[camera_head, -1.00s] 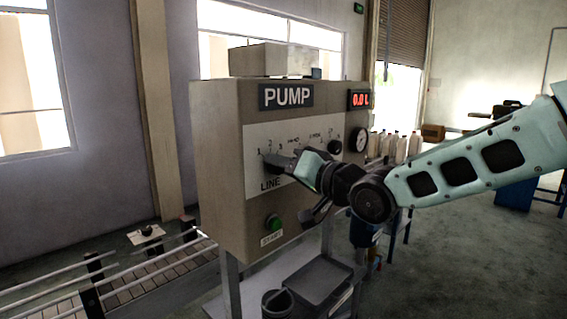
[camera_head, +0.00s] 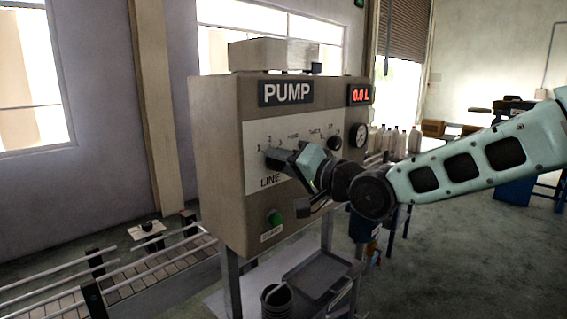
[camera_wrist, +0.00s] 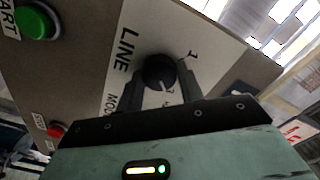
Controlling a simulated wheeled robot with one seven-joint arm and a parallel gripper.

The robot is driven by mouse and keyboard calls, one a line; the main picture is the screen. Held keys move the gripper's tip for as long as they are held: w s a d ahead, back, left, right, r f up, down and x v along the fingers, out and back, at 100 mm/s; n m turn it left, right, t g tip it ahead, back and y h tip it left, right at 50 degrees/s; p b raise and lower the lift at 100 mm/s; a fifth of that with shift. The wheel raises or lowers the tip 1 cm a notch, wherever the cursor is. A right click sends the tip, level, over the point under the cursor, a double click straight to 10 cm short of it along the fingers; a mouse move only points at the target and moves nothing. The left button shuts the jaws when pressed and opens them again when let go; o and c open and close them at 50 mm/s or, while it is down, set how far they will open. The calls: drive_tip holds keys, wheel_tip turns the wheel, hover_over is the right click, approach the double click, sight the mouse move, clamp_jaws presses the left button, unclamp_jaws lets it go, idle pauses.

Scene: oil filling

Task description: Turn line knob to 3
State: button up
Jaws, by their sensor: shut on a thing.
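The line knob (camera_wrist: 158,72) is a round black dial with a white mark, above the word LINE on the pump's pale panel (camera_head: 262,133). My gripper (camera_wrist: 162,80) is shut on it, one finger on each side. In the wrist view a numeral 1 shows beside the knob. In the head view my gripper (camera_head: 279,158) covers the knob, with the small numerals 1, 2 and 3 above and around it. I cannot tell exactly which numeral the white mark points to.
The grey pump box (camera_head: 222,160) carries a red display (camera_head: 360,95), a gauge (camera_head: 359,134), a second black knob (camera_head: 335,143) and a green button (camera_head: 274,217). A tray (camera_head: 318,272) and a bucket (camera_head: 277,300) stand below. A railed conveyor (camera_head: 140,280) lies at left.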

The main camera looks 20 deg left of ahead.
drive_tip(key=o, duration=1)
drive_tip(key=b+v, duration=0.4)
drive_tip(key=v, duration=1.3)
drive_tip(key=shift+d, duration=0.2)
drive_tip(key=shift+s+f, duration=0.1)
drive_tip(key=shift+f, duration=0.1)
drive_tip(key=s+d+f+n+h+b, duration=0.1)
drive_tip(key=s+d+f+h, duration=0.15)
drive_tip(key=f, duration=0.35)
drive_tip(key=s+d+f+g+h, duration=0.1)
drive_tip(key=s+d+f+h, duration=0.1)
drive_tip(key=s+f+h, duration=0.3)
drive_tip(key=d+f+n+h+b, duration=0.1)
drive_tip(key=d+f+h, duration=0.2)
drive_tip(key=f, duration=0.4)
drive_tip(key=s+d+f+n+g+h, duration=0.1)
drive_tip(key=s+d+f+g+h, duration=0.1)
drive_tip(key=s+d, duration=0.4)
drive_tip(key=s+d+f+n+g+h+b, duration=0.1)
drive_tip(key=s+d+f+g+h, duration=0.2)
drive_tip(key=s+d, duration=0.3)
drive_tip(key=s, duration=0.4)
drive_tip(key=shift+s+d+n+g, duration=0.2)
drive_tip(key=shift+s+n+g, duration=0.15)
drive_tip(key=shift+n+g, duration=0.05)
